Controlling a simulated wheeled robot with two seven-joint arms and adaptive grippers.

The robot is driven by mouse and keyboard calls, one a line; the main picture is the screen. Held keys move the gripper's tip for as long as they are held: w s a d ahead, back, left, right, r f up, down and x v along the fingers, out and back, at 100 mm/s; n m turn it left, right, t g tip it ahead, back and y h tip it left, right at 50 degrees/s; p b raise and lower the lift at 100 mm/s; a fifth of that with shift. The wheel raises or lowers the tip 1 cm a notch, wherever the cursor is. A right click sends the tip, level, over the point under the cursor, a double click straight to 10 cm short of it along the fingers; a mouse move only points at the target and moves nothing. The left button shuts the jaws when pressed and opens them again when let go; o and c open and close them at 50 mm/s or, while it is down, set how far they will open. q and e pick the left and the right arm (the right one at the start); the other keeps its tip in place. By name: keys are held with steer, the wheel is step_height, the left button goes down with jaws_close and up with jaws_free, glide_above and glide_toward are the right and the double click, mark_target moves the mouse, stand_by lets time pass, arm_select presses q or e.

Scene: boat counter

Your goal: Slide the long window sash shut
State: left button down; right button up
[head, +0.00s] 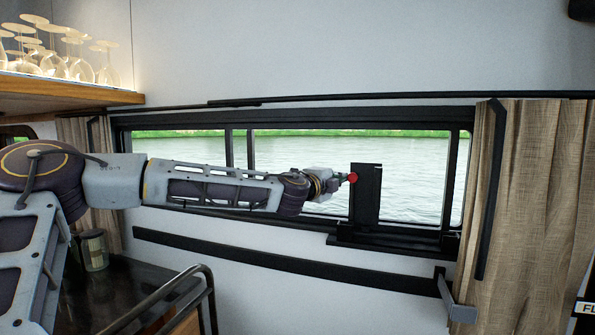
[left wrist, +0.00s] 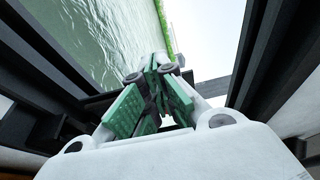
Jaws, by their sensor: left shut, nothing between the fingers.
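The long window (head: 300,123) has a black frame and runs across the wall, with water and a green bank outside. Two dark upright bars (head: 240,150) stand close together in its left part. I cannot tell which upright belongs to the sliding sash. My right gripper is not in view.
Beige curtains hang at both ends, the right one (head: 520,190) larger. A black rail (head: 290,265) runs below the window. A wooden shelf (head: 60,92) holds several glasses. A dark counter (head: 130,285) with a metal rail (head: 180,285) and a jar (head: 94,250) is at lower left.

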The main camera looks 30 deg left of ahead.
mark_target(354, 178)
arm_select(q)
steer(key=shift+w+d+f+b, duration=0.1)
steer(key=shift+w+d+b, duration=0.15)
steer(key=shift+d, duration=0.8)
steer(key=shift+w+d+b, duration=0.15)
steer(key=shift+d+b, duration=0.05)
steer(key=shift+d, duration=0.8)
steer(key=shift+w+d, duration=0.1)
steer(key=shift+d, duration=0.15)
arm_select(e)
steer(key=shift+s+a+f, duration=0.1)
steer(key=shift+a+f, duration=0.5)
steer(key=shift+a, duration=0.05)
arm_select(q)
steer(key=shift+d, duration=0.2)
steer(key=shift+w+d, duration=0.2)
steer(key=shift+d, duration=0.45)
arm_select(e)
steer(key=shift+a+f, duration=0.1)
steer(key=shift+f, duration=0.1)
arm_select(q)
steer(key=shift+s+a+b, duration=0.15)
steer(key=shift+a+b, duration=0.3)
steer(key=shift+a, duration=0.15)
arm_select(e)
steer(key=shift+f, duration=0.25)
